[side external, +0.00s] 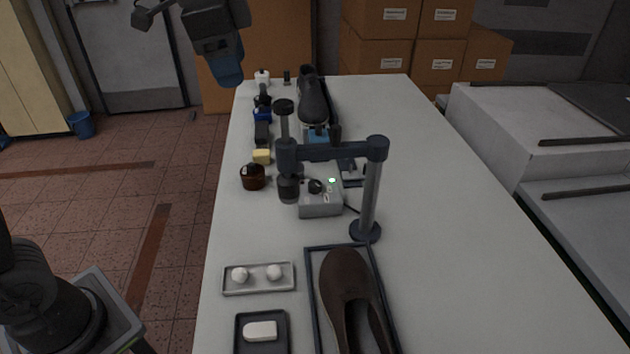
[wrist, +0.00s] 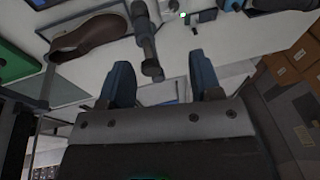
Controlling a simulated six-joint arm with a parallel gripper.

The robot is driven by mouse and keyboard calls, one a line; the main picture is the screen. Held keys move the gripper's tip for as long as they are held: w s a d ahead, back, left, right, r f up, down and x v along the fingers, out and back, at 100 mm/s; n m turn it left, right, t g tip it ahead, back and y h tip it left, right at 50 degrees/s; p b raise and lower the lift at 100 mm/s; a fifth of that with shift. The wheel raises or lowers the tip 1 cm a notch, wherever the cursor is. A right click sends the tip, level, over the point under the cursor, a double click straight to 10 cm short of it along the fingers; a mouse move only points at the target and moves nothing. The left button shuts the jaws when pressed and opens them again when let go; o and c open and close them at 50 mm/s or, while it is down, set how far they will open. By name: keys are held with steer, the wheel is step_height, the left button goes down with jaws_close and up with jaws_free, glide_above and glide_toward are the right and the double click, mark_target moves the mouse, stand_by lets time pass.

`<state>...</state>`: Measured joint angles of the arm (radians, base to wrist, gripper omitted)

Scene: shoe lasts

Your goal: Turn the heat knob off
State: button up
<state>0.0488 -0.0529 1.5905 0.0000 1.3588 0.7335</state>
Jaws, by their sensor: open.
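A small grey control box (side external: 320,206) sits on the table near its middle. It carries a dark knob (side external: 316,186) and a lit green lamp (side external: 332,181). The box is partly behind a dark stand with a crossbar (side external: 335,152). In the wrist view the green lamp (wrist: 183,14) shows at the top edge, and the knob cannot be made out clearly. My gripper (side external: 228,72) is high up over the far left side of the table, well away from the knob. In the wrist view its two blue fingers are apart with nothing held between them (wrist: 161,76).
A brown shoe (side external: 346,285) lies in a dark tray at the front. A dark shoe (side external: 314,100) stands at the back. A tray with two white balls (side external: 258,291), a brown jar (side external: 252,177) and a yellow block (side external: 262,156) line the left side. The right side is clear.

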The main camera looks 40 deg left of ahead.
steer(key=w+d+f+m+g, duration=0.1)
steer(key=w+d+f+m, duration=0.1)
steer(key=w+m, duration=0.5)
steer(key=m+g, duration=0.2)
glide_above(315, 183)
step_height(315, 183, down, 15)
step_height(315, 183, down, 14)
steer(key=shift+f, duration=0.1)
steer(key=c, duration=0.9)
